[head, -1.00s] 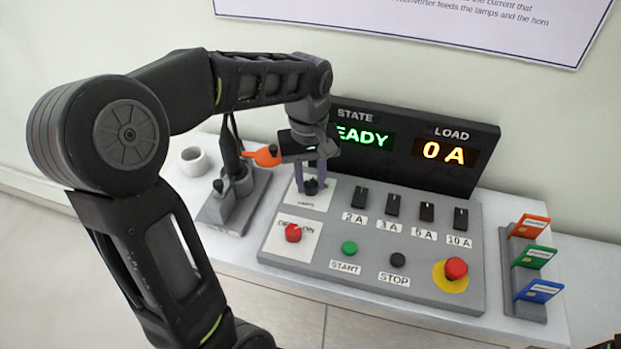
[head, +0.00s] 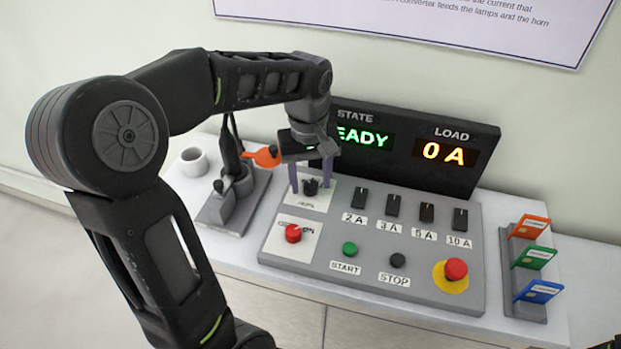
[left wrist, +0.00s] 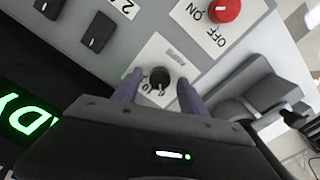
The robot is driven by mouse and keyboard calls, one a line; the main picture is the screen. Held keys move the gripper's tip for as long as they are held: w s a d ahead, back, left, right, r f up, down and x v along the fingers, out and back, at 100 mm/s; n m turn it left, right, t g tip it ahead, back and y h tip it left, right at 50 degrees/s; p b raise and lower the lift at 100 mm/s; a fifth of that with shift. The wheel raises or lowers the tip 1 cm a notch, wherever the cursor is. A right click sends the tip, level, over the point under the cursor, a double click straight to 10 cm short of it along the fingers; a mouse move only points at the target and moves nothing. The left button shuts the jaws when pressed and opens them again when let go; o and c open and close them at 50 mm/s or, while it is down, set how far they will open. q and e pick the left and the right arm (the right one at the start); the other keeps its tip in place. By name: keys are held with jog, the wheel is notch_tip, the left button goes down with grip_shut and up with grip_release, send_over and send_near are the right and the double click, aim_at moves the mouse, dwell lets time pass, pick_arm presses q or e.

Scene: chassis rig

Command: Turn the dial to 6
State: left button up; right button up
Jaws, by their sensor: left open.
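The black dial (head: 310,187) sits on a white plate (head: 322,200) at the back left of the grey control panel. In the left wrist view the dial (left wrist: 159,80) lies between my two purple fingertips, with gaps on both sides. A "10" is partly visible by it; the other numbers are hidden or too small to read. My left gripper (head: 311,185) is open above and around the dial. In the left wrist view the gripper (left wrist: 160,82) is empty. My right gripper is not clearly in view; only a dark bit shows at the bottom right corner.
Several black switches (head: 393,205) stand right of the dial. In front are a red knob (head: 293,233), a green START button (head: 350,249), a black STOP button (head: 398,260) and a red mushroom button (head: 456,268). The display (head: 400,148) behind reads READY and 0 A.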

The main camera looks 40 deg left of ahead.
aim_at(310, 184)
pick_arm(q)
notch_tip(310, 184, up, 8)
jog(key=shift+s+f, duration=0.1)
jog(key=shift+f, duration=0.1)
dwell(0.6)
